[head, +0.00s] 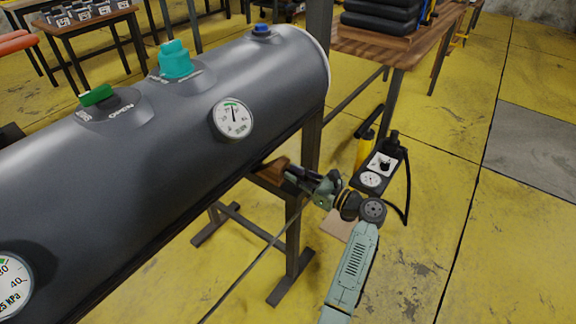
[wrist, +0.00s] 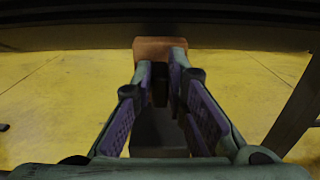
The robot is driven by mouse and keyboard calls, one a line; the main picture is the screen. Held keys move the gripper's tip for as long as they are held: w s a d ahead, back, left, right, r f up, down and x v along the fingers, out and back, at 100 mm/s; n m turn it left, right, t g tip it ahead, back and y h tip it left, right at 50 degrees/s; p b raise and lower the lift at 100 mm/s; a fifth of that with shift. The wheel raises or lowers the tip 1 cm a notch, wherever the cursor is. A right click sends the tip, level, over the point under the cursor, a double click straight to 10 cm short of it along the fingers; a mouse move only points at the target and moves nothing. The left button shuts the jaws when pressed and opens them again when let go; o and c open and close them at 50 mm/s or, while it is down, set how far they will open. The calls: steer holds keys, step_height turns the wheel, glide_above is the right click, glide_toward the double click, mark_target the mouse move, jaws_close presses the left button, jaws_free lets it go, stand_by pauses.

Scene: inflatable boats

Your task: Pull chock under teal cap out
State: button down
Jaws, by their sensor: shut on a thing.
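A dark grey inflatable tube (head: 170,130) lies across the head view, with a teal cap (head: 175,62) on its top. A brown wooden chock (head: 271,171) sits under the tube's lower edge, near its right end, on a stand. My gripper (head: 290,172) reaches it from the right. In the wrist view the fingers (wrist: 162,88) are closed on the brown chock (wrist: 158,46), which shows between and above the fingertips. The far part of the chock is hidden under the tube.
A green cap (head: 96,95) and a blue cap (head: 262,29) also sit on the tube, with a gauge (head: 233,118) on its side. A black pump unit (head: 376,172) stands right of my gripper. The stand's legs (head: 291,240) are below. Yellow floor (head: 500,240) at right is clear.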

steer(key=shift+p+v, duration=0.5)
steer(key=shift+v, duration=0.55)
steer(key=shift+s+d+f, duration=0.1)
steer(key=c, duration=1.6)
jaws_free()
steer(key=shift+d, duration=0.1)
steer(key=v, duration=1.2)
